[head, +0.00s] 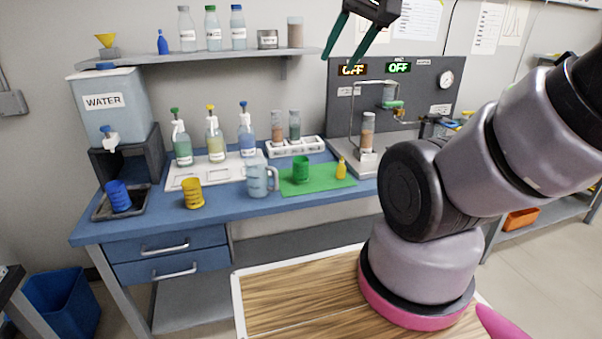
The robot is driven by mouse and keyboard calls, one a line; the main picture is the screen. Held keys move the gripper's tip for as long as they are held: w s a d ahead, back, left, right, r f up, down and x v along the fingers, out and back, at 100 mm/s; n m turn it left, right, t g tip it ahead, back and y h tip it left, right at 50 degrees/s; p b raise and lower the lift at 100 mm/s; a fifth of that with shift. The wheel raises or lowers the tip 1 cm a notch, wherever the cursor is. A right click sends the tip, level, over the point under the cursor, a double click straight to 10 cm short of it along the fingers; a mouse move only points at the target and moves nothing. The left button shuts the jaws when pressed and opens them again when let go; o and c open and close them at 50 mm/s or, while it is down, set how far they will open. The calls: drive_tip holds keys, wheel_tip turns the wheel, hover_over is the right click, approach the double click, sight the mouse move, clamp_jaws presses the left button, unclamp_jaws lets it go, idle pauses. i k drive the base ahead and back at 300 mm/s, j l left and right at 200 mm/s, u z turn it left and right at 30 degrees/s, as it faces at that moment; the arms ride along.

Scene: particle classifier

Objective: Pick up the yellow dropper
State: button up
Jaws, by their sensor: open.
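The yellow dropper (341,168) is a small yellow bottle with a narrow top. It stands upright at the right end of the green mat (318,186) on the blue bench. My gripper (345,58) is at the top of the head view, above and apart from the dropper. Its dark fingers point down and to the left, spread apart, with nothing between them. The upper part of the gripper is cut off by the picture's top edge.
A green cup (300,170) stands on the mat left of the dropper, and a clear jug (258,181) stands left of that. A tube rack (295,148) is behind. An apparatus with a column (367,135) stands close right of the dropper. A shelf (220,56) hangs above.

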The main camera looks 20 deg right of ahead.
sight(341, 167)
drive_tip(key=i+j, duration=0.15)
drive_tip(key=i+j+z, duration=0.45)
drive_tip(key=j, duration=0.15)
drive_tip(key=i+j+z, duration=0.1)
drive_tip(key=j+z, duration=0.15)
drive_tip(key=z, duration=1.05)
